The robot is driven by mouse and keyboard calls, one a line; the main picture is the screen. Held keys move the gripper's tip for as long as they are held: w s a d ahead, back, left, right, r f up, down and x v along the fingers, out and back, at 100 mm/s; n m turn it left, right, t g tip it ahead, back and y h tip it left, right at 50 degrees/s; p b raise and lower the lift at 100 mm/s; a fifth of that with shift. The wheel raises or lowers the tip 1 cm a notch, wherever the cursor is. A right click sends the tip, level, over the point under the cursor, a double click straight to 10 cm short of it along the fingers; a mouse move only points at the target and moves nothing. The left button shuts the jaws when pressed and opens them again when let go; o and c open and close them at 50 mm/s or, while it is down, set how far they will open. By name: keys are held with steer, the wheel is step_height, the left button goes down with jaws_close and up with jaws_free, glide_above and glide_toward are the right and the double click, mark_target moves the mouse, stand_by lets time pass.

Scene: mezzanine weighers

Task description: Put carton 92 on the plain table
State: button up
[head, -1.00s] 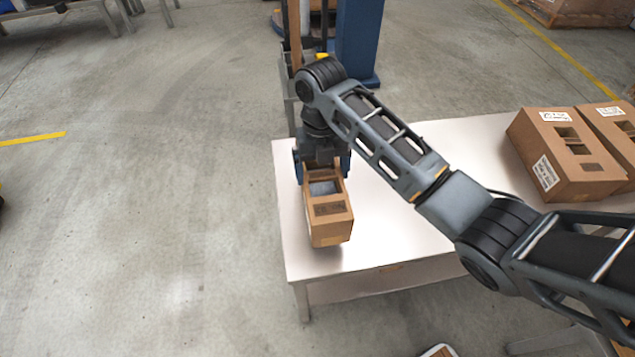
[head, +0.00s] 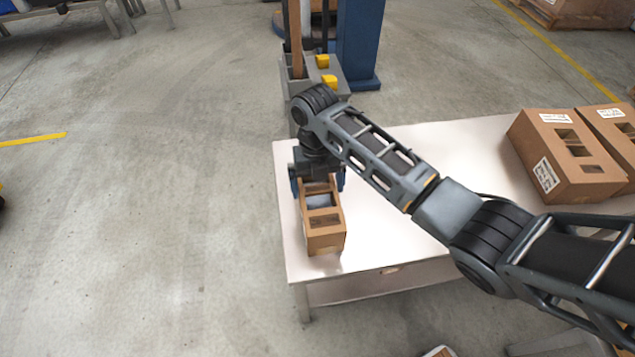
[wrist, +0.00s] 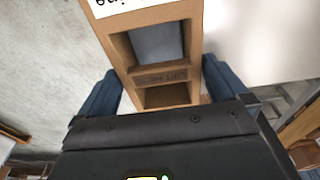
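A brown cardboard carton (head: 325,240) with open windows in its top hangs upright between the blue fingers of my gripper (head: 318,184). In the wrist view, the carton (wrist: 157,75) shows between the two fingers (wrist: 160,92), with two openings, a printed strip too small to read and part of a white label. My gripper is shut on it. The carton is over the left front part of the plain pale table (head: 400,250), at or just above its top; I cannot tell whether it touches. Its number cannot be read.
A grey stand with yellow blocks (head: 328,80) and a blue column (head: 358,45) stand behind the table. The table's middle is clear under my arm.

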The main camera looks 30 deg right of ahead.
step_height(320, 180, up, 12)
steer(key=w, duration=0.1)
steer(key=shift+w+d, duration=0.2)
steer(key=shift+d, duration=0.05)
steer(key=shift+a, duration=0.1)
stand_by(0.4)
